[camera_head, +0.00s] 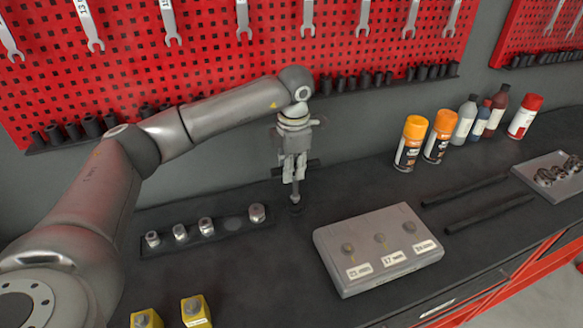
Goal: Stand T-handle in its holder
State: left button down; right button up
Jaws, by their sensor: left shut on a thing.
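My left gripper (293,178) is over the middle of the black bench top, pointing down. It is shut on the black T-handle (311,163), whose crossbar sticks out on both sides of the fingers. The T-handle looks upright, with its dark shaft below the fingertips. A small round black piece (295,208) shows at the shaft's lower end. I cannot tell whether it is the holder or part of the tool, nor whether the shaft touches the bench. My right gripper is not in view.
A black rail (233,223) with several silver sockets lies left of the gripper. A grey labelled box (350,285) stands at front right. Spray cans (411,143) and bottles stand at the back right. Two black bars (465,190) lie at right. Yellow blocks (195,310) are at front left.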

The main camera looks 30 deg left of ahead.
pick_arm(q)
jog(key=shift+f, duration=0.3)
dwell(0.4)
jog(key=shift+f+b, duration=0.3)
jog(key=shift+b, duration=0.15)
jog(key=shift+f, duration=0.35)
jog(key=c, duration=1.3)
grip_release()
jog(key=shift+o, duration=0.2)
jog(key=o, duration=1.3)
jog(key=shift+c, duration=0.2)
jog(key=shift+r, duration=0.15)
